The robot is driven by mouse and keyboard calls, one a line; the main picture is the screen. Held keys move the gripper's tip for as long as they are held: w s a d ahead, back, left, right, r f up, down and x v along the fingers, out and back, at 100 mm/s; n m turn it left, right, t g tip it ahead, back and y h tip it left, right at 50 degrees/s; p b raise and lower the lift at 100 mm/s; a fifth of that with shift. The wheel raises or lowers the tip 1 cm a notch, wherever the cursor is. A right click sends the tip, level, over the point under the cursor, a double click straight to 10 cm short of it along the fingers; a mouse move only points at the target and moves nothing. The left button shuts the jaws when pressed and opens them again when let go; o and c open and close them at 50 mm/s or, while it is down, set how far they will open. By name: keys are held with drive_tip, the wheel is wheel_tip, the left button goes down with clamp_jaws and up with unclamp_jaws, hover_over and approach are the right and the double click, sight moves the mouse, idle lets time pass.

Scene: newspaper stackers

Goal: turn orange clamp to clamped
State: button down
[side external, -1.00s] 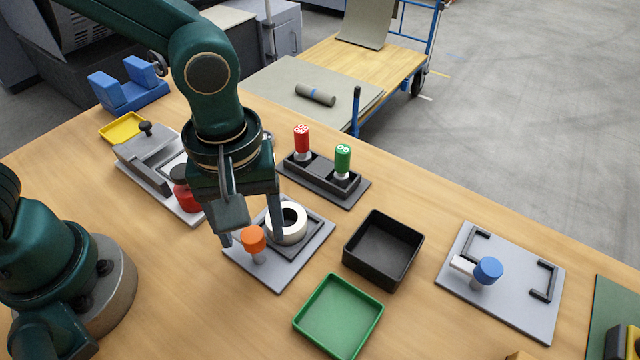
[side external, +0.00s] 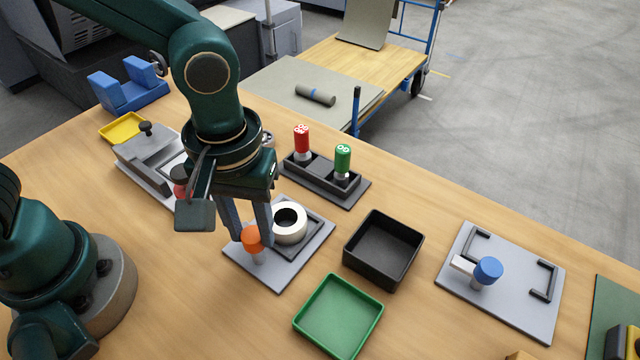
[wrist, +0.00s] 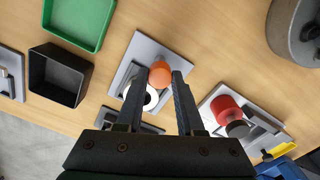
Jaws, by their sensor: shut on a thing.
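The orange clamp (side external: 252,240) is a round orange knob on a short post at the near left side of a grey plate (side external: 281,280). A white ring (side external: 290,224) sits in a dark frame on the same plate, just beside the knob. My gripper (side external: 252,236) points down with its fingers shut on the orange knob. In the wrist view the orange knob (wrist: 160,74) lies between the two fingertips (wrist: 155,80), and a finger partly hides the ring (wrist: 149,98). The lower part of the clamp is partly hidden.
A green tray (side external: 338,345) and a black bin (side external: 384,278) stand to the right of the plate. A red and a green stamp stand in a dark holder (side external: 322,171) behind. A blue-knobbed fixture (side external: 487,270) is at the right. Bare table lies in front.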

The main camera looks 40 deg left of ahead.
sight(252, 233)
drive_tip(key=m, duration=1.3)
drive_tip(key=shift+m, duration=0.4)
idle(0.4)
drive_tip(key=c, duration=0.5)
unclamp_jaws()
drive_tip(key=shift+r, duration=0.1)
drive_tip(key=shift+r, duration=2.5)
